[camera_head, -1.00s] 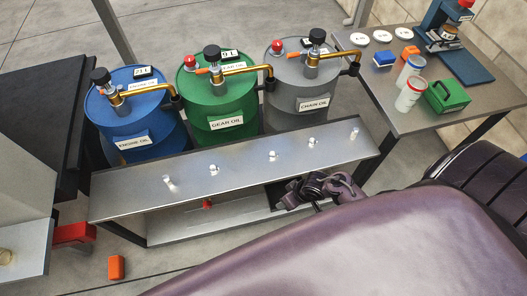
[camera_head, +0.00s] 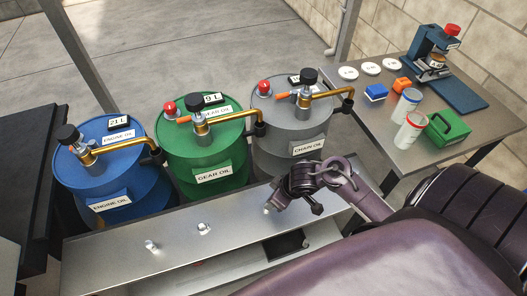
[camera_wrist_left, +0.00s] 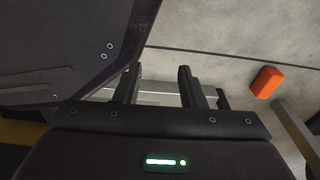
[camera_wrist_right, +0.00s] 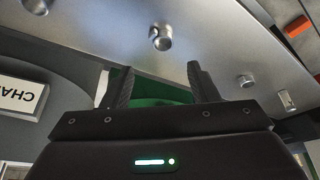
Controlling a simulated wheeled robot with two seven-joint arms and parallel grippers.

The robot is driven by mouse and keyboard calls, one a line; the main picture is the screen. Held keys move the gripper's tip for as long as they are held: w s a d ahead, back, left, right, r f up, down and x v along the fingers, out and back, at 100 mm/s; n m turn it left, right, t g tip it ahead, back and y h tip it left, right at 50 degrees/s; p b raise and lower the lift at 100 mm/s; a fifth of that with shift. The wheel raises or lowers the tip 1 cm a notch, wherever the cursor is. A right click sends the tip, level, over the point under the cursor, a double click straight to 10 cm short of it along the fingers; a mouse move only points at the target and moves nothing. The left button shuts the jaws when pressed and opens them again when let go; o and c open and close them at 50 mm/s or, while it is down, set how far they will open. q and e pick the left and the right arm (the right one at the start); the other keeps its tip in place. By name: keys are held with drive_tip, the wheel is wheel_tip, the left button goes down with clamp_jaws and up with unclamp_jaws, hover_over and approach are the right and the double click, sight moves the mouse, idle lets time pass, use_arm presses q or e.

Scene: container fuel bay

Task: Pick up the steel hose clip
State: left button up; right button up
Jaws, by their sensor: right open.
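Several small steel fittings stand in a row on the steel bench (camera_head: 110,260). In the head view, one fitting (camera_head: 151,245) is at left, another (camera_head: 204,229) is right of it, and a third (camera_head: 269,208) is beside my right gripper (camera_head: 294,196). The right wrist view shows a notched round fitting (camera_wrist_right: 160,38) beyond the open, empty fingers (camera_wrist_right: 163,82), with smaller fittings (camera_wrist_right: 245,81) to the right. I cannot tell which is the hose clip. My left gripper (camera_wrist_left: 158,82) is open and empty in the left wrist view, outside the head view.
Blue (camera_head: 112,170), green (camera_head: 205,150) and grey (camera_head: 290,115) oil drums with brass taps stand behind the bench. A side table (camera_head: 375,130) at right holds cups, a green case and a press. An orange block (camera_wrist_left: 267,81) lies on the floor.

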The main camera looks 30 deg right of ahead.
drive_tip(key=b+x, duration=0.1)
drive_tip(key=x, duration=0.1)
drive_tip(key=b+x, duration=0.1)
drive_tip(key=x, duration=0.1)
drive_tip(key=s+x, duration=0.1)
drive_tip(key=x, duration=0.1)
drive_tip(key=shift+w+f+b, duration=0.15)
drive_tip(key=shift+f+b, duration=0.25)
drive_tip(key=shift+f, duration=0.05)
drive_tip(key=shift+w+a+f, duration=0.1)
use_arm(q)
drive_tip(key=w+d+r, duration=0.1)
drive_tip(key=w+r, duration=0.1)
drive_tip(key=w, duration=0.3)
drive_tip(key=shift+w, duration=0.35)
use_arm(e)
drive_tip(key=shift+c, duration=0.4)
clamp_jaws()
